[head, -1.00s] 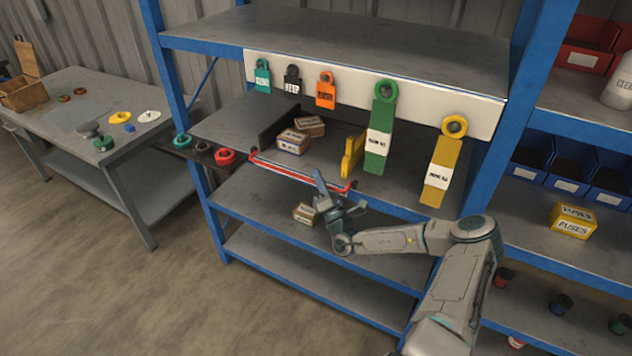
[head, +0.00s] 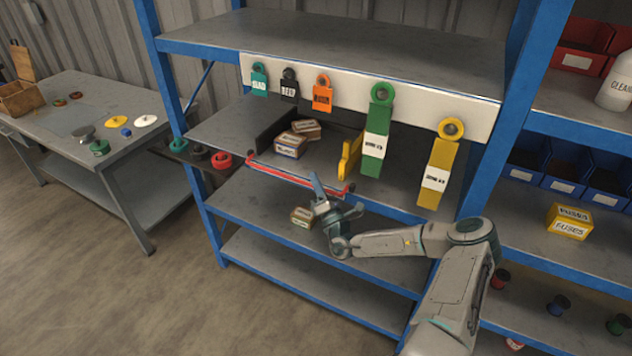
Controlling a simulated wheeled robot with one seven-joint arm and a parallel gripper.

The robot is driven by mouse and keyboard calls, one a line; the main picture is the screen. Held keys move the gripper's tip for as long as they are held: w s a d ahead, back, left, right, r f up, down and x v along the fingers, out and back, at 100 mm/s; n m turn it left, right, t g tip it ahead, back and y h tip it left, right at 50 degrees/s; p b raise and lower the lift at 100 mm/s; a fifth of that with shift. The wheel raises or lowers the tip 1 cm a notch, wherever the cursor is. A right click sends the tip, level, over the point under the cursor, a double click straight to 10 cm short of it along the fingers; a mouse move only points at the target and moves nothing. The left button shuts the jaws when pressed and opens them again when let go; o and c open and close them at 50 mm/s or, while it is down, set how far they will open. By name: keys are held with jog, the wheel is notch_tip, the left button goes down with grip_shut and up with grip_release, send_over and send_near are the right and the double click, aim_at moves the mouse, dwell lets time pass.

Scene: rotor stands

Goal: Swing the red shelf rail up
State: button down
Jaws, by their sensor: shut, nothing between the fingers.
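The red shelf rail (head: 290,174) runs along the front edge of the middle shelf, its ends at the left and right red brackets. It lies low, at about shelf level. My gripper (head: 317,184) is at the rail's right half, in front of it, with its fingers pointing up. The fingers look shut and hold nothing. They overlap the rail in the picture; I cannot tell whether they touch it.
Small boxes (head: 291,145) and a yellow piece (head: 349,157) stand on the shelf behind the rail. Another box (head: 303,216) sits on the shelf below, beside my gripper. Green (head: 376,135) and yellow (head: 439,170) tags hang from the white board above. Open floor lies at front left.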

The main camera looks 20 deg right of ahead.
jog(key=b+v, duration=0.3)
jog(key=v, duration=1.1)
jog(key=shift+b, duration=0.3)
jog(key=shift+w+a+r, duration=0.1)
jog(key=s+a+r+n+g+y, duration=0.45)
jog(key=s+a+n+g, duration=0.4)
jog(key=n+g, duration=0.5)
jog(key=s+a+r+n+g+y, duration=0.3)
jog(key=s+a+n+g+y, duration=0.5)
jog(key=n, duration=0.9)
jog(key=s+d+r+n+h, duration=0.4)
jog(key=s+r+n+h, duration=0.1)
jog(key=r+n+h, duration=0.2)
jog(key=s+d+r+n+t+h, duration=0.1)
jog(key=s+d+r+n+h, duration=0.2)
jog(key=h, duration=0.7)
notch_tip(320, 180, up, 5)
jog(key=s+n, duration=0.2)
jog(key=n, duration=0.2)
jog(key=shift+s+d+f, duration=0.2)
jog(key=shift+s+d, duration=0.15)
jog(key=shift+s, duration=0.05)
jog(key=shift+a+h, duration=0.1)
jog(key=shift+h, duration=0.15)
